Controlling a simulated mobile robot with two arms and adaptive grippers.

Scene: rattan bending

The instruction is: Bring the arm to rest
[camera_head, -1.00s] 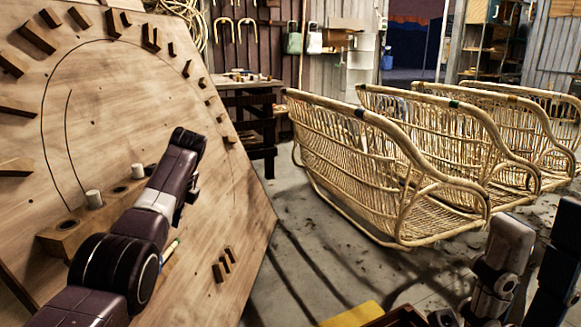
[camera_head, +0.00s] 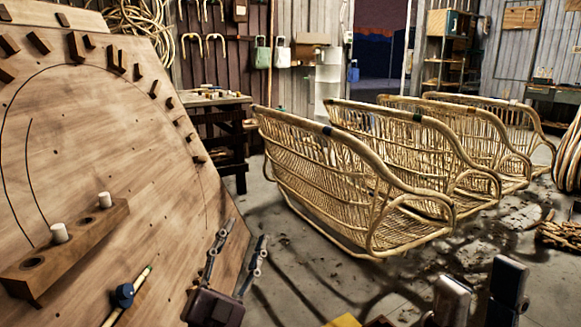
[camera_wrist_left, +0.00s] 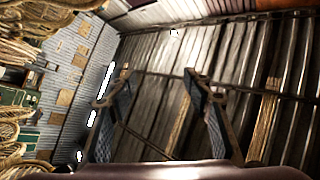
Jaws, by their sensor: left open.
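My left gripper (camera_head: 245,234) is at the bottom centre of the head view, in front of the lower right edge of the slanted wooden board. Its two fingers point up and stand apart, with nothing between them. The left wrist view also shows the open fingers (camera_wrist_left: 150,88), with grey wall slats or panels beyond. Dark and grey parts of my right arm (camera_head: 480,295) show at the bottom right; whether its gripper is open or shut cannot be made out.
The wooden board (camera_head: 110,170) with pegs and blocks fills the left. A blue-banded pen-like tool (camera_head: 125,294) lies against it. Several rattan seats (camera_head: 350,190) stand in a row at the centre right. A workbench (camera_head: 215,130) is behind. Bare floor (camera_head: 300,285) lies between.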

